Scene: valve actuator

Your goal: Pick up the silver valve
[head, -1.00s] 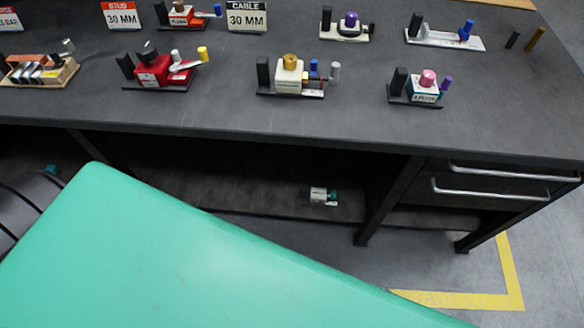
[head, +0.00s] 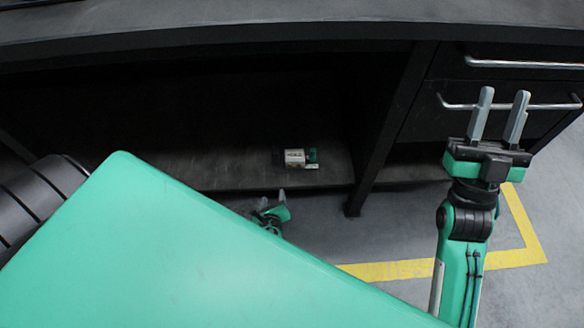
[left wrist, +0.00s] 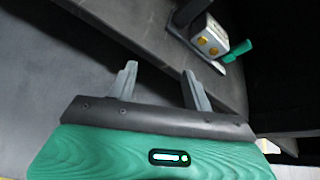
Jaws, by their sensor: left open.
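The silver valve (head: 294,158), a small pale block with a green part on its right, sits on the lower shelf under the bench. In the left wrist view the valve (left wrist: 208,38) shows gold round fittings and a green handle at the upper right. My left gripper (head: 272,198) is small in the head view, below and in front of the shelf edge, partly hidden by my green body. In the left wrist view the left gripper (left wrist: 158,78) is open and empty, apart from the valve. My right gripper (head: 504,98) is open and empty in front of the drawers.
The shelf (head: 225,175) is otherwise bare around the valve. The bench top (head: 300,12) overhangs it. A dark leg panel (head: 385,130) stands right of the valve, beside drawers with metal handles (head: 510,62). Yellow tape (head: 400,270) marks the floor.

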